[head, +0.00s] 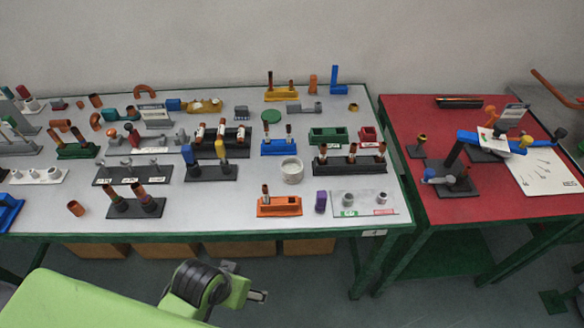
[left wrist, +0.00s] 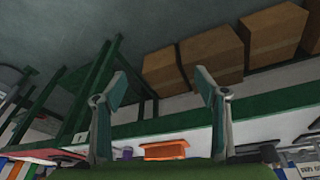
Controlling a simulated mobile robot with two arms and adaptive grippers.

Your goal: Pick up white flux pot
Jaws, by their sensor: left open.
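A white round pot (head: 292,170) stands upright on the grey tabletop (head: 240,215), right of the middle, behind an orange holder (head: 279,206). My left gripper (head: 257,296) is low in the head view, in front of the table's front edge and apart from the pot. In the left wrist view its two fingers (left wrist: 161,85) are spread with nothing between them. The orange holder also shows there (left wrist: 165,150). I cannot make out the pot in that view. My right gripper is in neither view.
Close to the pot are a black rack (head: 349,162) at right, a blue holder (head: 278,146) behind, and a purple block (head: 321,202) in front. A red table (head: 400,120) stands at right. Cardboard boxes (left wrist: 210,55) sit beneath the grey table.

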